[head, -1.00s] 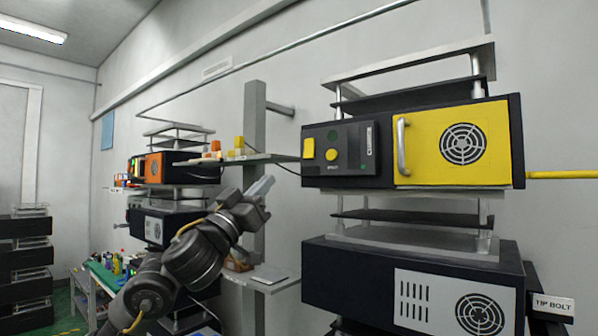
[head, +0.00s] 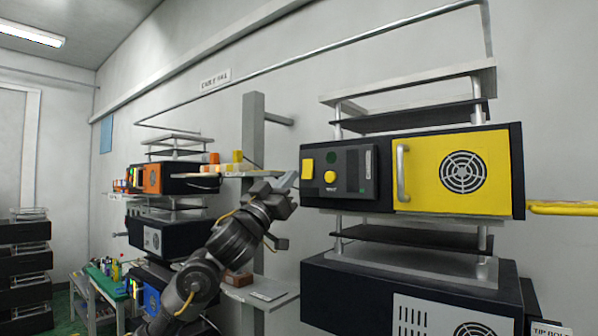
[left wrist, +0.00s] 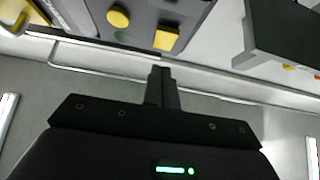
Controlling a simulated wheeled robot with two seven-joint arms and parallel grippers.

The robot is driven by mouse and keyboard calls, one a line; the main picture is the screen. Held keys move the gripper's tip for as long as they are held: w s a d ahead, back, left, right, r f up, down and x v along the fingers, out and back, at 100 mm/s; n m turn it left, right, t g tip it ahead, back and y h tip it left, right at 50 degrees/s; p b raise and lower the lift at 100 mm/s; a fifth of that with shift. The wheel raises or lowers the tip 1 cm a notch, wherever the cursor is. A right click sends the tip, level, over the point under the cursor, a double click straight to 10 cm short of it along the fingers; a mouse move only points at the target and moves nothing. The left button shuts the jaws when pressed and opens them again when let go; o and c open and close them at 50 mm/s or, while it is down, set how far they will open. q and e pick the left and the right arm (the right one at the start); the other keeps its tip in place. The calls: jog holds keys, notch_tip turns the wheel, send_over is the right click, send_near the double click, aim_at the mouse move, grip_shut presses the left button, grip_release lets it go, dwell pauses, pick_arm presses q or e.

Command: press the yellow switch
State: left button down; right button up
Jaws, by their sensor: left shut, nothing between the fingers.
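A black machine with a yellow door (head: 485,162) stands on the right. Its grey control panel (head: 352,160) carries a yellow rectangular switch (head: 307,169) at the left end and a round yellow button (head: 330,177) beside it. My left gripper (head: 285,181) is shut and empty, just left of the panel and slightly below the switch's height. In the left wrist view, the shut fingertips (left wrist: 161,73) point toward the rectangular switch (left wrist: 166,38), with an apparent gap between. The round button (left wrist: 118,16) shows to its left. My right gripper is not seen.
A grey post (head: 252,130) and a shelf with small yellow blocks (head: 238,157) stand behind my left arm. Another black machine with an orange panel (head: 152,173) is farther left. A lower black machine (head: 345,290) sits under the yellow-door one.

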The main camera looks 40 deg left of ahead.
aim_at(307, 173)
pick_arm(q)
jog(key=shift+w+f+p, duration=0.15)
jog(key=shift+w+p, duration=0.15)
jog(key=shift+w, duration=0.7)
jog(key=shift+w+f+p, duration=0.15)
jog(key=shift+w+p, duration=0.1)
jog(key=shift+w, duration=0.7)
